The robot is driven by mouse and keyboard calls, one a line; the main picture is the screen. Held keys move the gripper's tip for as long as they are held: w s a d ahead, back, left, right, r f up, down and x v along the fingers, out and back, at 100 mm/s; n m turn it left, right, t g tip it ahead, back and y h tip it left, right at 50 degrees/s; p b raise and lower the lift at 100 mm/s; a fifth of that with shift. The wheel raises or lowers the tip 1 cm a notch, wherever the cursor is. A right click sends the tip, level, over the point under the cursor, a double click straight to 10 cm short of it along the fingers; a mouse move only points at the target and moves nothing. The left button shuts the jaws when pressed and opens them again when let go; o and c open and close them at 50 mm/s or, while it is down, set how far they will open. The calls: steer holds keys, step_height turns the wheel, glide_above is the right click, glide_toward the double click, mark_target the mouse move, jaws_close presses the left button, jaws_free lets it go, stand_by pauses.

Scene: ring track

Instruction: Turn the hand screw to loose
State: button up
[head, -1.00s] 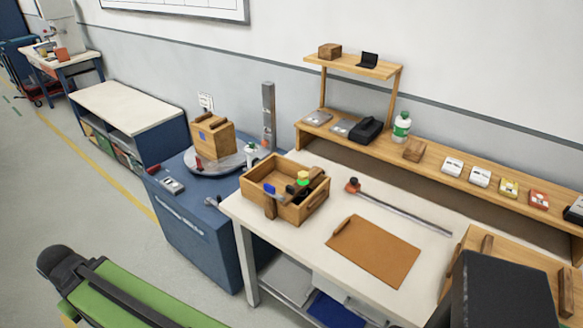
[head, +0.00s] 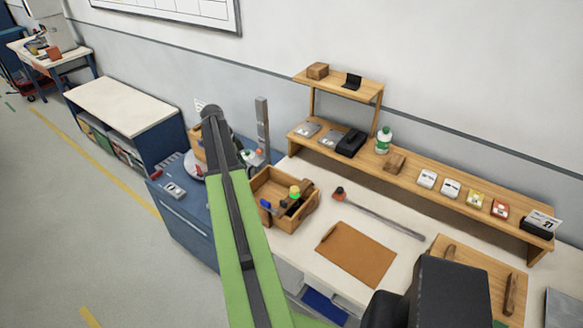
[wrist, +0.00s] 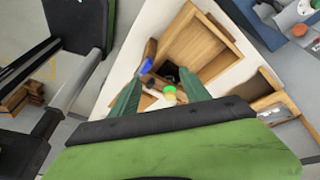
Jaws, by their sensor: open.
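I cannot tell for sure which part is the hand screw. A small orange-red knob (head: 259,151) shows beside the upright grey post (head: 262,122) on the blue cabinet, partly behind my arm. A long metal bar with an orange-and-black end (head: 339,193) lies on the white bench. My gripper (wrist: 160,92) shows in the wrist view with its two dark green fingers apart and nothing visibly held. An open wooden box (wrist: 200,48) lies beyond the fingers. In the head view my green arm covers part of the turntable and wooden block; the fingers cannot be made out there.
The wooden box (head: 271,186) holds tools and a green-topped item (head: 295,191). A brown board (head: 356,254) lies on the white bench (head: 310,248). A shelf (head: 455,192) with a bottle (head: 383,140) and small boxes runs along the wall. Open floor lies left.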

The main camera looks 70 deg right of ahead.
steer(key=s+d+r+m+p, duration=0.2)
steer(key=s+d+r+m, duration=0.3)
steer(key=s+d, duration=0.45)
steer(key=g+b, duration=0.1)
steer(key=b, duration=1.5)
glide_toward(294, 188)
steer(key=shift+m+y, duration=0.3)
steer(key=shift+m, duration=0.1)
steer(key=x, duration=0.8)
steer(key=shift+d+f, duration=0.1)
steer(key=shift+d, duration=0.05)
steer(key=shift+s+f+b, duration=0.2)
steer(key=shift+b, duration=0.1)
steer(key=shift+r, duration=0.1)
